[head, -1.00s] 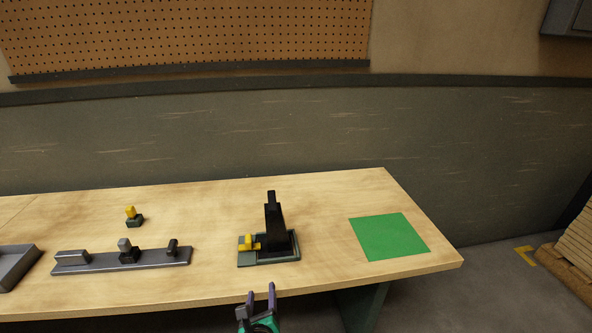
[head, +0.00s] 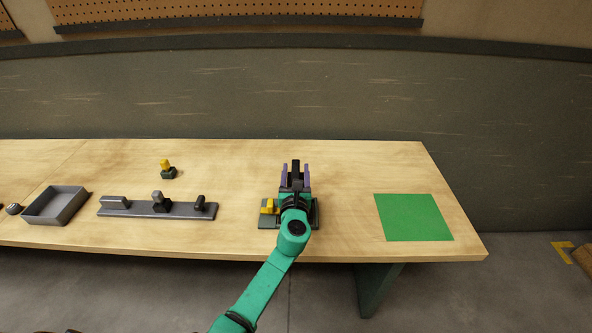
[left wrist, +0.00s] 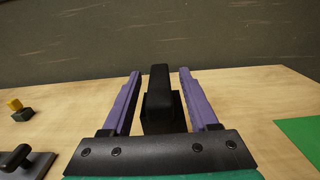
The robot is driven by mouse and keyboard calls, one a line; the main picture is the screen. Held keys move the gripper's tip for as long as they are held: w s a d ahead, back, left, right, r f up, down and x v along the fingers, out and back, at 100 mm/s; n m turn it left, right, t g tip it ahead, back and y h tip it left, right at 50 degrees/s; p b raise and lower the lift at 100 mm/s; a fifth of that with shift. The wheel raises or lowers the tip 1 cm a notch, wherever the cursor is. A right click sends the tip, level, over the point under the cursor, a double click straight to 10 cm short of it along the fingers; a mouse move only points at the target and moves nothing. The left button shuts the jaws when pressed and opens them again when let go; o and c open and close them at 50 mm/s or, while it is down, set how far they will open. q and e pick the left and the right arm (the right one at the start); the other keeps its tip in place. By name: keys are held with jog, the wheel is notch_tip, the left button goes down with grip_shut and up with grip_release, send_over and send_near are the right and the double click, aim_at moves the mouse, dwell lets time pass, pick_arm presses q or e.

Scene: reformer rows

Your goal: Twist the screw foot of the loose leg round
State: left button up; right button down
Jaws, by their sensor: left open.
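The loose leg appears to be the black upright piece (head: 295,168), set in a grey-green holder (head: 268,222) with a yellow clamp (head: 268,206). In the left wrist view its black top (left wrist: 160,92) stands between the two fingers. My left gripper (head: 295,174) is open, with one purple finger on each side of the black piece. In the left wrist view the fingers (left wrist: 158,88) show a gap on both sides of it. My arm hides most of the holder and the lower part of the piece. I cannot make out the screw foot separately. My right gripper is not in view.
A grey rail (head: 130,208) with black fittings lies to the left. Behind it stands a small dark block with a yellow top (head: 167,168). A grey tray (head: 57,218) is at the far left. A green mat (head: 414,232) lies to the right, with bare table between.

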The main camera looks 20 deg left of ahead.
pick_arm(q)
jog(key=shift+s+a+r, duration=0.1)
jog(key=shift+a, duration=0.05)
grip_shut()
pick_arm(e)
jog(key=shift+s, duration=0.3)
